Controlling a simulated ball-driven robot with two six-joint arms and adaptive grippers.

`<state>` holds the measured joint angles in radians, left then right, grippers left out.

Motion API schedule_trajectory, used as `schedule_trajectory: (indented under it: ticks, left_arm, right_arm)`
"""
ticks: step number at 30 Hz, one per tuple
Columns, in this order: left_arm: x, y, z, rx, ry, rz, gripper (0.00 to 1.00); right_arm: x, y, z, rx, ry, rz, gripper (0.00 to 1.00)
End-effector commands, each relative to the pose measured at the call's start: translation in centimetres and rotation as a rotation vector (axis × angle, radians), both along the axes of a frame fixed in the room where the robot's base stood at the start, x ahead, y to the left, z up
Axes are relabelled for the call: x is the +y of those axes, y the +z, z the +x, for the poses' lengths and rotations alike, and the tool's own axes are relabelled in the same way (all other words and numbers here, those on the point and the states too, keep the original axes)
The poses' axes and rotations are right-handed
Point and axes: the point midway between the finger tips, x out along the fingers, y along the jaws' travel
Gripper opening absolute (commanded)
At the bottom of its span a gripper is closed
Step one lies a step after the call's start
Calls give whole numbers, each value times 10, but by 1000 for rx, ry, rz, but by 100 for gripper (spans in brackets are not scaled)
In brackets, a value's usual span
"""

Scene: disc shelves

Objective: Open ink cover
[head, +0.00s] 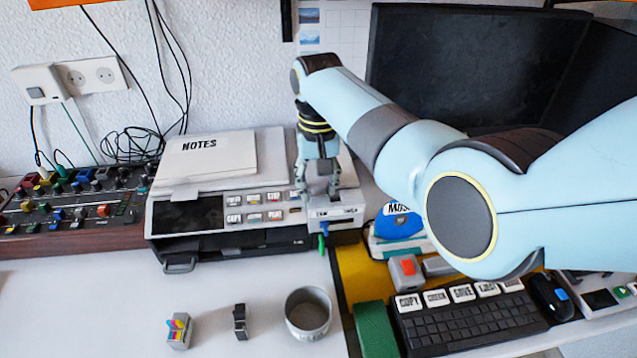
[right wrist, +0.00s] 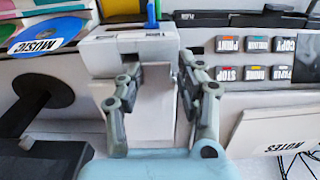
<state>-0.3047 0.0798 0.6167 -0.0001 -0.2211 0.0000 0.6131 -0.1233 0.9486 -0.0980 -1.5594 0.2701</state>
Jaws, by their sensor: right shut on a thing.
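The printer (head: 255,200) stands against the wall with a button panel on its front. At its right end is a pale ink cover (head: 340,211) with small printed lettering and blue and green pieces at its front. My right gripper (head: 319,190) reaches down onto this cover from above. In the right wrist view its two fingers (right wrist: 159,82) stand on either side of the pale cover (right wrist: 131,42) and are shut on it. The fingers hide part of the cover, and I cannot tell how far it is lifted. My left gripper is not in view.
Notes paper (head: 205,160) lies on the printer. A blue music disc (head: 398,222) stands right of it. A grey cup (head: 308,313), a small grey block (head: 178,331) and a keyboard (head: 460,318) are in front. A dark monitor (head: 470,60) stands behind my arm. The desk's front left is clear.

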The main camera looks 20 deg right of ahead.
Motion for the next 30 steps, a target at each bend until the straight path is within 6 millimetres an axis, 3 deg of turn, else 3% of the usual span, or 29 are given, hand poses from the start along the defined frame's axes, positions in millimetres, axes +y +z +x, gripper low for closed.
schedule_trajectory:
  ticks: [5,15,21,29,30]
  left_arm:
    - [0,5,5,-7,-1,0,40]
    - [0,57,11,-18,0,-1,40]
    - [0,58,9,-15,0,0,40]
    - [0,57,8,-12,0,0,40]
    - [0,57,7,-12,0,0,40]
  right_arm:
    - [-4,3,0,5,-4,-8,0]
    - [-10,63,24,-6,-6,-10,0]
    - [-12,73,36,-9,-5,-10,0]
    - [-12,73,37,-11,-5,-10,0]
    - [-12,73,37,-11,-4,-10,35]
